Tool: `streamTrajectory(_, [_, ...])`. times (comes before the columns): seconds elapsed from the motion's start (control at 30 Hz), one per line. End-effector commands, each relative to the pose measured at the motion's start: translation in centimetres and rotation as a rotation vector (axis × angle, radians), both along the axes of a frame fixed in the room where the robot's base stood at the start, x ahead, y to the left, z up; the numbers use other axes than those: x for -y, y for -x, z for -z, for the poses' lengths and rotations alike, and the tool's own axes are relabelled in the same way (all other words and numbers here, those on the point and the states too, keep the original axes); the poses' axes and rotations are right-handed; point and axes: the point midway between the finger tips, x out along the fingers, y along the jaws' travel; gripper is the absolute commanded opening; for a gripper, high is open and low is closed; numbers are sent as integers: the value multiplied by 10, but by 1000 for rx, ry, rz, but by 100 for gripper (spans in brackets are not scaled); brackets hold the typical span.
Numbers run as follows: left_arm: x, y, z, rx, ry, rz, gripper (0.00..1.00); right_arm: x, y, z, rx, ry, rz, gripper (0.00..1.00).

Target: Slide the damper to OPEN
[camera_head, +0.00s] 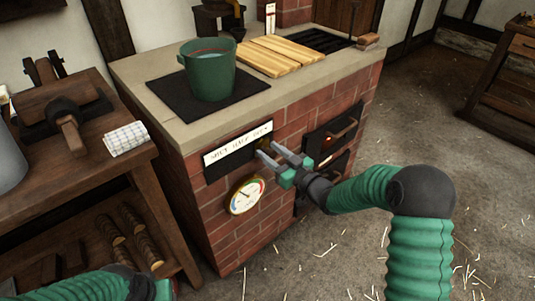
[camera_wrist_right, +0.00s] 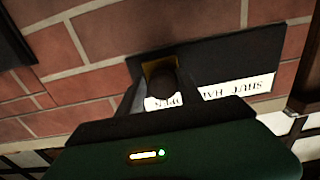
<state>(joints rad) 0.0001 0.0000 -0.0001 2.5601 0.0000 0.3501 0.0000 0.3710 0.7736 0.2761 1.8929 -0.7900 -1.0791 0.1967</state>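The damper plate (camera_head: 215,170) is a dark strip on the brick front of the stove, with a white label (camera_head: 238,144) lettered SHUT, HALF, OPEN. Its dark knob on a brass-coloured piece (camera_head: 263,143) is at the right end, by OPEN. In the right wrist view the knob (camera_wrist_right: 163,82) sits between the fingers of my right gripper (camera_wrist_right: 160,98), at the OPEN end of the upside-down label (camera_wrist_right: 225,90). In the head view my right gripper (camera_head: 271,153) is open at the knob; contact is unclear. Part of my left gripper (camera_head: 165,290) shows at the bottom edge.
A round gauge (camera_head: 246,195) sits below the damper, and oven doors (camera_head: 333,133) with handles are to its right. A green pot (camera_head: 208,70) and wooden slats (camera_head: 277,55) are on the stove top. A wooden bench (camera_head: 85,175) stands left. Straw-strewn floor is open at right.

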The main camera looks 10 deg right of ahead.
Motion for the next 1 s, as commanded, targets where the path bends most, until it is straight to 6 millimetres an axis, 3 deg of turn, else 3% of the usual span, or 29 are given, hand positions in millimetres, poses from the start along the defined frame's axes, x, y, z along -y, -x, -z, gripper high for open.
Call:
streamTrajectory(0.03, [0,0,0,0,0,0,36,2,-1,-1,2,0,4,46])
streamTrajectory(0.1, [0,0,0,0,0,0,36,2,0,-1,2,0,3,55])
streamTrajectory(0.5, [0,0,-6,0,0,0,36,5,9,-2,-1,0,1,55])
streamTrajectory(0.67, [0,0,-21,0,0,0,36,24,40,-4,-4,-1,3,55])
streamTrajectory(1.0, [0,0,-48,0,0,0,36,72,122,-2,-4,-3,4,55])
